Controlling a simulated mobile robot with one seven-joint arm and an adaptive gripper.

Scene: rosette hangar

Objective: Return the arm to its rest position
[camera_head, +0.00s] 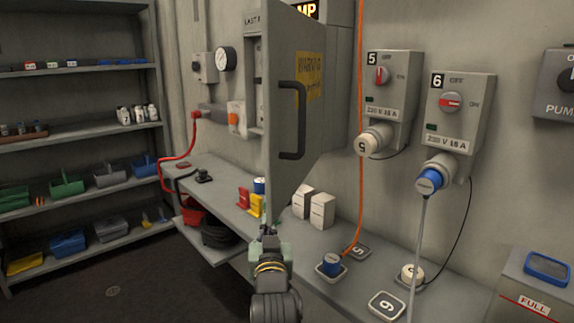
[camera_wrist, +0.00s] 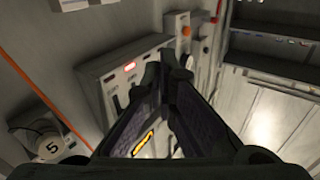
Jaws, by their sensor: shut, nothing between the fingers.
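My gripper (camera_head: 268,232) shows at the lower middle of the head view, at the top of my arm, in front of the bench and just below the open grey cabinet door (camera_head: 296,65). In the wrist view the two dark fingers (camera_wrist: 166,68) come together at their tips. The gripper is shut and holds nothing. The door's dark handle (camera_head: 292,120) stands above the gripper in the head view, apart from it.
The bench (camera_head: 225,205) runs along the wall. Socket boxes 5 (camera_head: 392,90) and 6 (camera_head: 462,105) are on the wall; a blue plug (camera_head: 430,180) sits in 6. An orange cable (camera_head: 360,130) hangs right of the door. Shelves (camera_head: 80,140) stand left; floor before them is clear.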

